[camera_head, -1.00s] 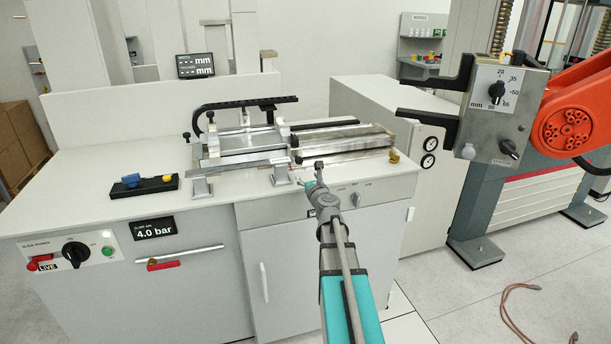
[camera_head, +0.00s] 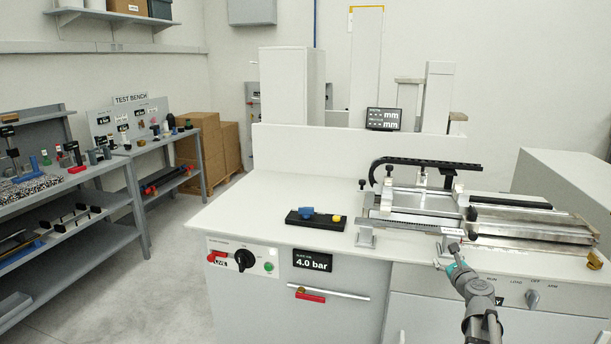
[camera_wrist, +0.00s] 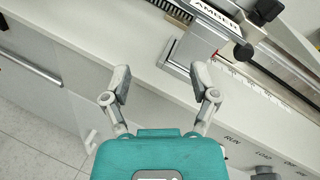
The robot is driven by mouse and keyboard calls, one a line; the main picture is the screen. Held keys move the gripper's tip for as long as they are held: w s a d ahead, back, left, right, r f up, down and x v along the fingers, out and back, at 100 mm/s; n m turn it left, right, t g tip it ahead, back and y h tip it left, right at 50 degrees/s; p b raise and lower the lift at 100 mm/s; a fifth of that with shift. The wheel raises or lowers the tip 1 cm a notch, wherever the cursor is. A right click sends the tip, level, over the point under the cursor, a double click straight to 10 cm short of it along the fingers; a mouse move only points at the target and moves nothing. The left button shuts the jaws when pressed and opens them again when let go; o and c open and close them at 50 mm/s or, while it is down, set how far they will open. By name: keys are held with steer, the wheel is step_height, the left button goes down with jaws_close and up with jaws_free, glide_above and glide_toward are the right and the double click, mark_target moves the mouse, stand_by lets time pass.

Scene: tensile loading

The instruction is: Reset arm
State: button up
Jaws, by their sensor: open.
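My arm reaches in from the bottom right of the head view. My gripper (camera_head: 449,257) is at the front edge of the white bench (camera_head: 225,215), below the metal slide fixture (camera_head: 430,205). In the wrist view my gripper (camera_wrist: 160,88) has its two grey fingers spread apart with nothing between them. The bench's front edge runs behind the fingers there. The fixture, with a label reading AMBER, lies beyond the right finger. Whether that finger touches the fixture I cannot tell.
A black block with blue and yellow knobs (camera_head: 316,219) sits on the bench. A panel with a rotary knob (camera_head: 244,260) and a 4.0 bar display (camera_head: 312,260) are on the bench front. Shelves marked TEST BENCH (camera_head: 130,125) stand left. Open floor (camera_head: 175,275) lies between.

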steer(key=s+a+f+n+g+y+p, duration=0.2)
steer(key=s+a+f+n+g+y, duration=0.15)
steer(key=a+n, duration=0.65)
steer(key=s+a+f+n+g+y+p, duration=0.25)
steer(key=s+a+n+g, duration=0.2)
steer(key=a+n, duration=0.5)
steer(key=s+a+f+n+g+h+p, duration=0.1)
steer(key=s+a+n+g+h, duration=0.2)
steer(key=s, duration=0.4)
steer(key=s+a+f+n+g+h+p, duration=0.1)
steer(key=s+a+f+n+g+h, duration=0.1)
steer(key=s+n+g, duration=0.3)
steer(key=s+a+n, duration=0.1)
steer(key=s+n, duration=0.1)
steer(key=n, duration=0.1)
steer(key=shift+s+a+g+h+p, duration=0.15)
steer(key=shift+s+g+h+p, duration=0.15)
steer(key=shift+g+h+p, duration=0.1)
steer(key=shift+n, duration=0.25)
steer(key=shift+c, duration=0.2)
steer(key=shift+c, duration=1)
steer(key=shift+s, duration=0.1)
